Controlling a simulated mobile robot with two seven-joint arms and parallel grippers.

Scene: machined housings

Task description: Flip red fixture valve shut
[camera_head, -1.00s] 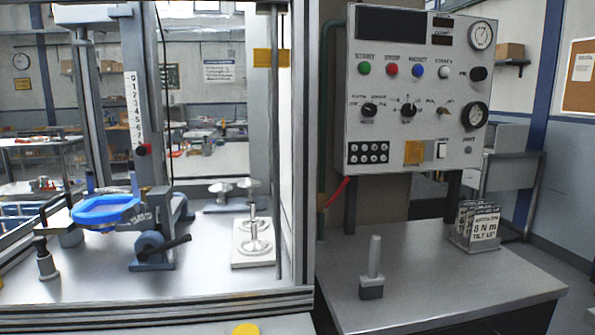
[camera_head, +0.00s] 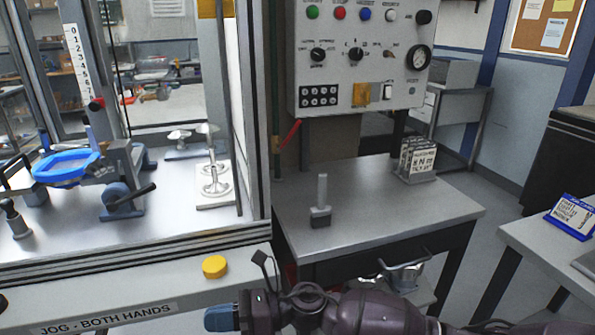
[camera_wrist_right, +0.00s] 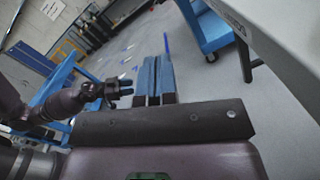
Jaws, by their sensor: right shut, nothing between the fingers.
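The red valve lever (camera_head: 291,133) sits on a green pipe at the left side of the control panel, slanting up to the right. My right gripper (camera_head: 215,318) is low in the head view, in front of the fixture and well below the lever. In the right wrist view its blue fingers (camera_wrist_right: 154,75) are together with nothing between them. My left gripper (camera_wrist_right: 123,87) shows small at the left of the right wrist view, and whether its fingers are apart is unclear. The valve body behind the lever is hard to make out.
The control panel (camera_head: 358,60) hangs above a grey side table (camera_head: 370,215) with a post on a block (camera_head: 321,203) and a sign stand (camera_head: 417,160). The frame post (camera_head: 258,110) stands left of the lever. A yellow button (camera_head: 214,267) is on the front ledge.

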